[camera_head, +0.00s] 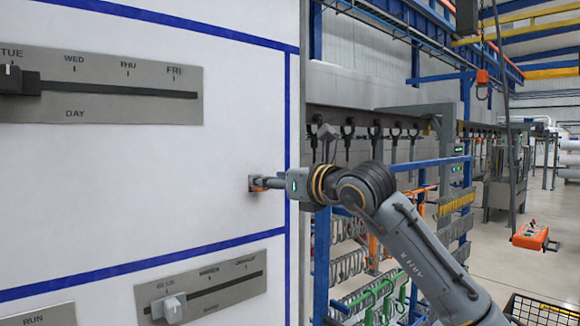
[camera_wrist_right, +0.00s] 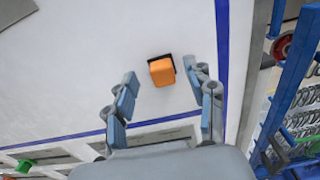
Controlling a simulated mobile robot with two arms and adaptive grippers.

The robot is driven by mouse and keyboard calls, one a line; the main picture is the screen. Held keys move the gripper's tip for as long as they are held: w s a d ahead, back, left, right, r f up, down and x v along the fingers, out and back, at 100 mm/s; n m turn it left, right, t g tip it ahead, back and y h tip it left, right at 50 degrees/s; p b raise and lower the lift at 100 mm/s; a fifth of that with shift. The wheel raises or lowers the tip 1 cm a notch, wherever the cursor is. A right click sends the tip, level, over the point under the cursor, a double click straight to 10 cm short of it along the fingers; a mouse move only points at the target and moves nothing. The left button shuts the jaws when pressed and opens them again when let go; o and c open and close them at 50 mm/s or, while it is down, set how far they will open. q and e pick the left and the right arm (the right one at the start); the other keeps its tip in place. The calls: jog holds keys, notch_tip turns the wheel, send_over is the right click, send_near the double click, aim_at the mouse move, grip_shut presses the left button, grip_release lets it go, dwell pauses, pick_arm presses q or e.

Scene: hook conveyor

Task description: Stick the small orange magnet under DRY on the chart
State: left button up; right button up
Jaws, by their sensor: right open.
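The small orange magnet (camera_wrist_right: 162,71), a block with a dark edge, is on the white chart (camera_wrist_right: 75,75) in the right wrist view. My open right gripper (camera_wrist_right: 161,77) has one finger on each side of it, with gaps between fingers and magnet. In the head view my right gripper (camera_head: 258,183) is at the chart near its right edge, and a sliver of the orange magnet (camera_head: 257,189) shows there, mostly hidden by the fingers. The chart (camera_head: 150,165) has blue lines. I see no DRY label. My left gripper is not in view.
A grey DAY slider panel (camera_head: 110,108) is at the chart's upper left. Another slider panel (camera_head: 245,287) with a pale knob (camera_head: 172,308) is below. Hooks and blue posts stand right of the chart. An orange box (camera_head: 531,237) hangs farther right.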

jog(key=shift+p+x, duration=0.4)
jog(key=shift+x, duration=0.8)
grip_shut()
jog(key=c, duration=0.8)
grip_release()
jog(key=c, duration=0.3)
jog(key=shift+d, duration=0.1)
